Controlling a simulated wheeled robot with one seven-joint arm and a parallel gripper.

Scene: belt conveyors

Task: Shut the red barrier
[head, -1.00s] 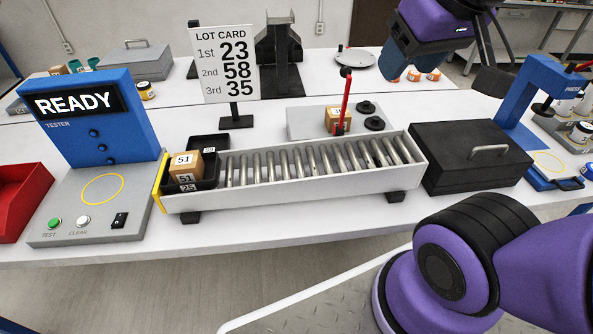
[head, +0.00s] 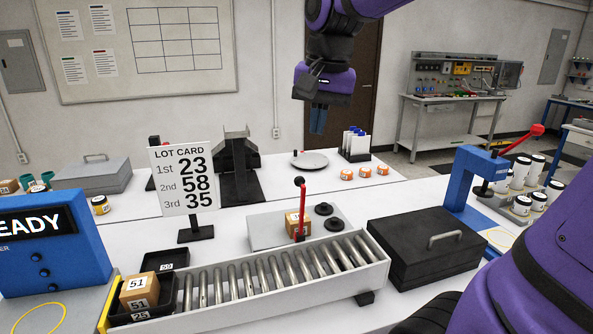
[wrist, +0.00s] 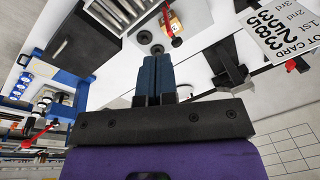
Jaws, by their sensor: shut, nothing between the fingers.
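The red barrier (head: 303,212) stands upright at the far side of the roller conveyor (head: 235,318), towards its right half, with a dark knob on top. A cardboard box (head: 291,224) stands behind it on a light grey plate with black discs. The barrier also shows in the wrist view (wrist: 168,22), beside the box (wrist: 174,24). My gripper (head: 318,132) is raised above the back of the table, well away from the barrier, pointing down. In the wrist view its blue fingers (wrist: 154,60) are together and empty.
A lot card (head: 183,180) on a stand is left of the barrier. A black lidded case (head: 425,245) is right of the conveyor. A blue press (head: 470,185) stands at right.

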